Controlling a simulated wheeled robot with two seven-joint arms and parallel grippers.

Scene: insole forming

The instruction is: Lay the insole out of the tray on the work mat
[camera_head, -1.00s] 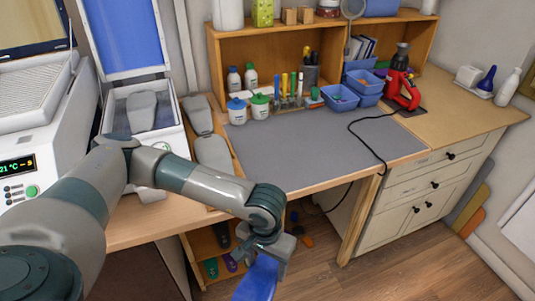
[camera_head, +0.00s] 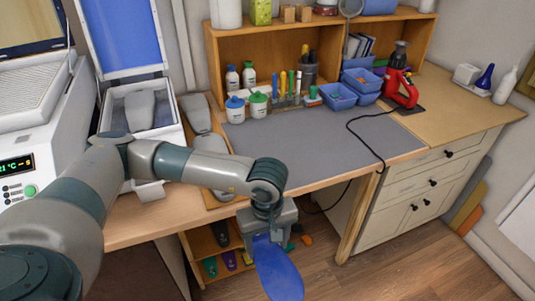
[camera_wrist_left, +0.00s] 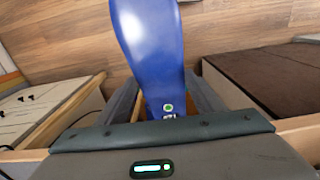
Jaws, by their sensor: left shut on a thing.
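My left gripper (camera_head: 264,224) is shut on one end of a blue insole (camera_head: 280,270), in front of the bench edge. The insole hangs down and forward over the floor. In the left wrist view the blue insole (camera_wrist_left: 150,40) sticks out from between the fingers, with a small green mark near its held end. The grey work mat (camera_head: 320,145) lies bare on the bench, behind and right of the gripper. A wooden tray (camera_head: 236,150) with grey foot-shaped forms stands left of the mat, partly hidden by my arm. My right gripper is not in view.
A white machine (camera_head: 30,140) and an open white box (camera_head: 165,130) with a grey form stand at the left. White pots (camera_head: 236,110), blue bins (camera_head: 340,97) and a red tool (camera_head: 402,92) line the mat's back. A black cable (camera_head: 350,122) crosses its right side.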

